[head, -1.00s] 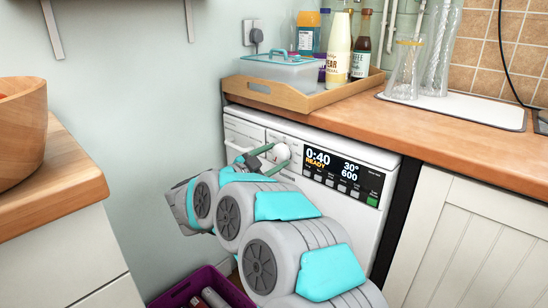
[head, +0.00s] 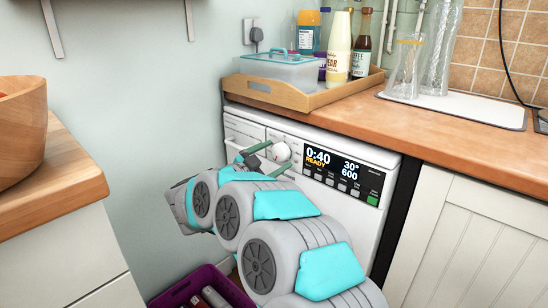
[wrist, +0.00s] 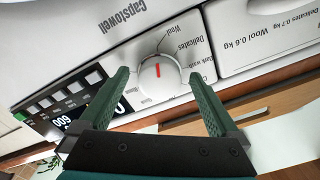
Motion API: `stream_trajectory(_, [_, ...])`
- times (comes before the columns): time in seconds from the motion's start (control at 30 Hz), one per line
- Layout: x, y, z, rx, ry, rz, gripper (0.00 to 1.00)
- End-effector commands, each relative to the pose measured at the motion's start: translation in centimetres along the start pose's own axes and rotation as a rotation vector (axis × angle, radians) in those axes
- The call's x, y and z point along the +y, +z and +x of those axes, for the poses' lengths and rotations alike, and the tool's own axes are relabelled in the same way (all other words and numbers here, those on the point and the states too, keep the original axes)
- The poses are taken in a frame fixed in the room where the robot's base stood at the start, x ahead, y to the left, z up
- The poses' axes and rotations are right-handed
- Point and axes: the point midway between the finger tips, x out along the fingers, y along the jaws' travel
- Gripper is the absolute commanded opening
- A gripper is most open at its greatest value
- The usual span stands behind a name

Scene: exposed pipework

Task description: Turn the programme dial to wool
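The programme dial (head: 281,152) is a round white knob on the white washing machine's front panel (head: 335,150). In the wrist view, which is upside down, the dial (wrist: 160,82) has a red mark pointing to the top of the picture, slightly left. The printed Wool label (wrist: 173,29) sits above it, a little right, with Delicates and Dark wash further right. The mark is near the Wool side; I cannot tell if it lines up exactly. My gripper (wrist: 160,76) is open, its green fingers on either side of the dial with visible gaps. It also shows in the head view (head: 281,153).
The lit display (head: 331,172) reads 0:40, READY, 30° and 600, beside a row of small buttons. The detergent drawer (wrist: 265,35) is next to the dial. A wooden tray (head: 300,100) with bottles stands on the worktop above. A purple crate (head: 183,290) is on the floor.

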Motion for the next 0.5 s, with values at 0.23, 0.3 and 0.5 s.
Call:
stream_trajectory(0.23, [0.0, 0.0, 0.0, 0.001, 0.0, 0.001, 0.99])
stream_trajectory(0.3, [-0.1, 0.0, -0.4, 0.0, -0.001, 0.001, 0.99])
stream_trajectory(0.5, [-0.1, 0.1, -3.2, -0.003, -0.005, 0.003, 0.99])
